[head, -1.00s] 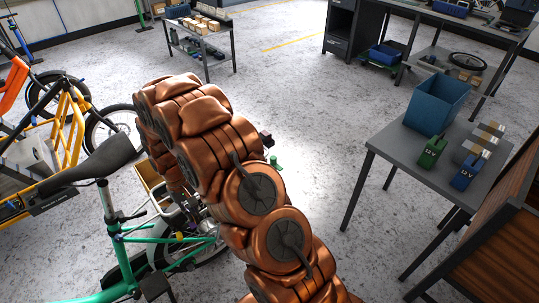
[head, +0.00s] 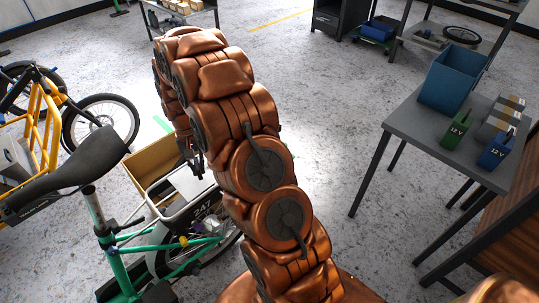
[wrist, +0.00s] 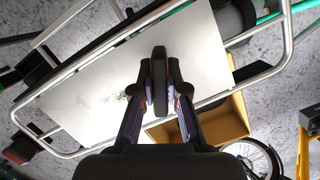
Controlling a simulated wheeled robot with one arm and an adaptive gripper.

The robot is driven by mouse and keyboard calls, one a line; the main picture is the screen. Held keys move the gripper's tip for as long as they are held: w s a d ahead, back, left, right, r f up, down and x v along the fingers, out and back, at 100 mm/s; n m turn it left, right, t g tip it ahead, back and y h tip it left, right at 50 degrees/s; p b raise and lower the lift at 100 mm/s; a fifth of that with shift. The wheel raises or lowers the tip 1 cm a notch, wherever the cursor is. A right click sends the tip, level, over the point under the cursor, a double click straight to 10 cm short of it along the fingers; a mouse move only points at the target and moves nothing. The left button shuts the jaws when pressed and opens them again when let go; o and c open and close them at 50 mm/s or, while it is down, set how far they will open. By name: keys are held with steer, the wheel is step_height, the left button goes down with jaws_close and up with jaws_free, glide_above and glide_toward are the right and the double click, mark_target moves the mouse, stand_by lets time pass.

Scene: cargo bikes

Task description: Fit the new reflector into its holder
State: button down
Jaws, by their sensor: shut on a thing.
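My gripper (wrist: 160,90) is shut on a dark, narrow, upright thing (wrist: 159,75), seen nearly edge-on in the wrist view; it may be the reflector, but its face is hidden. In the head view my gripper (head: 194,160) is a small dark shape beside my copper arm, above the green bike's (head: 130,238) carrier. The carrier's silver tube frame (wrist: 285,40) and pale flat panel (wrist: 205,50) lie below the gripper in the wrist view. A dark block with a red part (wrist: 20,150) sits at the frame's lower left. I cannot make out the holder.
An open cardboard box (wrist: 235,115) is beside the carrier. The bike's black saddle (head: 75,165) is at left, near a yellow-framed bike (head: 40,115). A grey table (head: 410,125) at right bears a blue bin (head: 452,80) and battery boxes. Floor between is clear.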

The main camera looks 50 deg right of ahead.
steer(key=d+m+b, duration=0.1)
steer(key=d+b, duration=0.1)
steer(key=d, duration=0.1)
steer(key=s+d+m+b, duration=0.1)
steer(key=d+m+b, duration=0.1)
steer(key=d, duration=0.2)
steer(key=s+d+f+m+t+b, duration=0.1)
steer(key=d+m+b, duration=0.1)
steer(key=d+b, duration=0.1)
steer(key=shift+s+d+y, duration=0.15)
steer(key=shift+d+y, duration=0.05)
steer(key=shift+y, duration=0.2)
steer(key=s+d+r+m+t+b, duration=0.1)
steer(key=s+d+m+b, duration=0.6)
steer(key=d, duration=0.4)
steer(key=shift+s+d+r+m+y+b, duration=0.35)
steer(key=shift+s+b, duration=0.45)
steer(key=shift+b, duration=0.45)
steer(key=shift+f, duration=0.35)
steer(key=shift+d+f+b, duration=0.1)
steer(key=shift+f+b, duration=1.3)
steer(key=shift+f, duration=0.85)
steer(key=shift+x, duration=0.85)
steer(key=shift+d+f, duration=0.2)
steer(key=shift+f, duration=0.8)
steer(key=shift+w+r, duration=0.1)
steer(key=shift+p+v, duration=0.8)
steer(key=shift+v, duration=0.1)
